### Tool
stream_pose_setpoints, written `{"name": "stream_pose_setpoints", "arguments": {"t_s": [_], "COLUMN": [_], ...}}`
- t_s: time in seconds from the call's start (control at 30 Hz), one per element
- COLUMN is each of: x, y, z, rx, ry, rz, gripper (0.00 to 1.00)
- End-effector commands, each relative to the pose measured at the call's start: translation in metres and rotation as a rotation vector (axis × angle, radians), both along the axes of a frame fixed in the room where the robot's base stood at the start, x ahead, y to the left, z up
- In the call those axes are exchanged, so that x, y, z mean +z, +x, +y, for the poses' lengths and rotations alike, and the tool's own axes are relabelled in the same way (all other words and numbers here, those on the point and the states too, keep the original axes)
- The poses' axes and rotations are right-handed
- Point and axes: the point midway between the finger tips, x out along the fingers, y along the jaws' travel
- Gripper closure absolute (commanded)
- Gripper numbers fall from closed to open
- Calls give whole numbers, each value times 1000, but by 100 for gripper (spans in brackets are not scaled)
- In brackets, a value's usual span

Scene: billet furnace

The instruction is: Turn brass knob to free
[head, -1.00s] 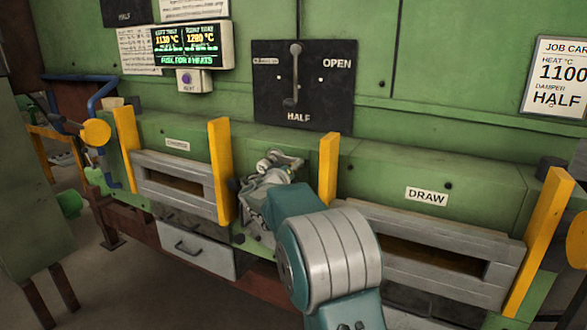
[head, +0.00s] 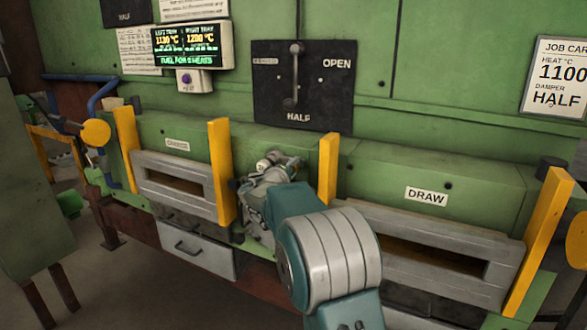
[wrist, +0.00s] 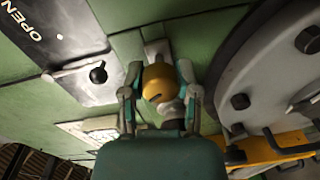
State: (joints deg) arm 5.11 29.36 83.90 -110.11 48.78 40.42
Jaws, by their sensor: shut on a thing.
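The brass knob (wrist: 160,83) is a rounded yellow piece in the middle of the wrist view, with a dark slot or mark on its lower part. My gripper (wrist: 159,78) has one finger on each side of it and is shut on it. In the head view my gripper (head: 268,168) is at the green furnace front, between the two slotted openings. The knob is hidden there behind my gripper and wrist. A pale plate (wrist: 157,49) shows just beyond the knob. I cannot read its turn position.
The black damper plate (head: 330,100) with its lever (head: 295,75) is above my gripper. Yellow posts (head: 221,172) and (head: 328,172) stand on either side. A large grey round part (wrist: 270,70) is close on the right in the wrist view. A drawer (head: 195,247) sits below left.

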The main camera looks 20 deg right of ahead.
Motion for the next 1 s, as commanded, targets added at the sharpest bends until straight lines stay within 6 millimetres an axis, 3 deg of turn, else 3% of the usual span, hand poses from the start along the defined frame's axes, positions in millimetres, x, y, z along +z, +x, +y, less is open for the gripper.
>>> {"name": "stream_pose_setpoints", "arguments": {"t_s": [1.0], "x": [-7], "y": [1], "z": [2], "rx": [7], "ry": [-553], "rz": [723], "gripper": [100]}}
